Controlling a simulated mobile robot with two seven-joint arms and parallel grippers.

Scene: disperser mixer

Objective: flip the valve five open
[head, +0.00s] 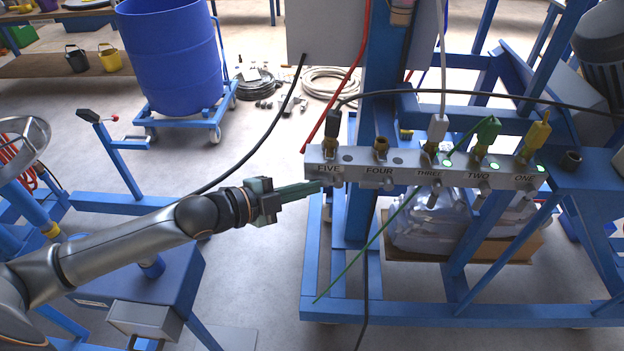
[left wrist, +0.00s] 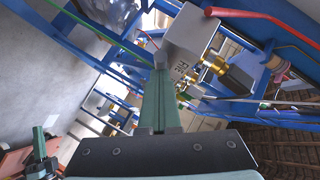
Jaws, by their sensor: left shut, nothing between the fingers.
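The grey valve block (head: 405,178) with labels FIVE to ONE is mounted on a blue frame. Valve five is at its left end, with a small metal lever (head: 333,181) below the FIVE label. A dark connector (head: 333,125) stands above it. My left gripper (head: 320,186) is shut and empty, its green fingertips at the lever from the left. I cannot tell whether they touch it. My right gripper is not seen in the head view.
Green lights (head: 480,163) show near THREE, TWO and ONE; the spots by FIVE and FOUR look dark. A red hose and black cables hang close to valve five. A blue barrel (head: 170,55) stands on a cart behind.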

